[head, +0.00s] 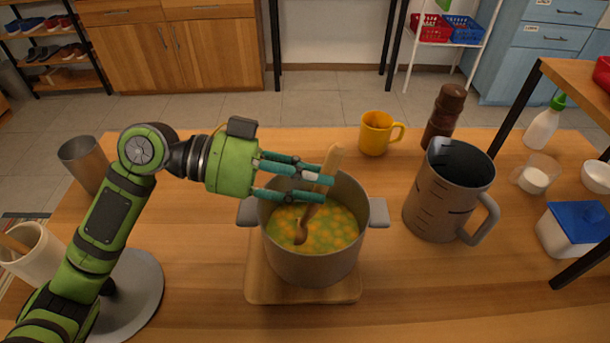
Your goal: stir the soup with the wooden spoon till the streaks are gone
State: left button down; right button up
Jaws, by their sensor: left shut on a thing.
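A grey two-handled pot (312,265) stands on a wooden board (303,295) in the middle of the table. In it is soup (335,226), mottled orange, yellow and green. My left gripper (325,188) reaches in from the left above the pot and is shut on the wooden spoon (333,160). The spoon leans, its handle end up and to the right, and its bowl (300,236) dips into the soup near the pot's left side. The fingers cover part of the handle. My right gripper is not in view.
A big measuring jug (440,200) stands right of the pot. A yellow mug (376,134) and a brown pepper mill (444,116) stand behind. A shelf (575,80) with its post borders the right. A metal cup (83,163) and a utensil crock (38,258) are at left.

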aim_at(327, 160)
pick_arm(q)
jog(key=shift+d+r+p, duration=0.2)
jog(key=shift+r+p, duration=0.6)
jog(key=shift+r, duration=0.15)
jog(key=shift+d+r+p, duration=0.25)
jog(key=shift+r+p, duration=0.7)
jog(key=shift+r, duration=0.25)
jog(key=r+p, duration=0.1)
jog(key=r, duration=0.1)
jog(key=d+r+p, duration=0.1)
jog(key=r+p, duration=0.3)
jog(key=r, duration=0.1)
jog(key=shift+d+r+p, duration=0.1)
jog(key=shift+d+p, duration=0.25)
jog(key=shift+d, duration=0.05)
jog(key=shift+d+r, duration=0.1)
jog(key=shift+r, duration=0.15)
jog(key=shift+r, duration=0.1)
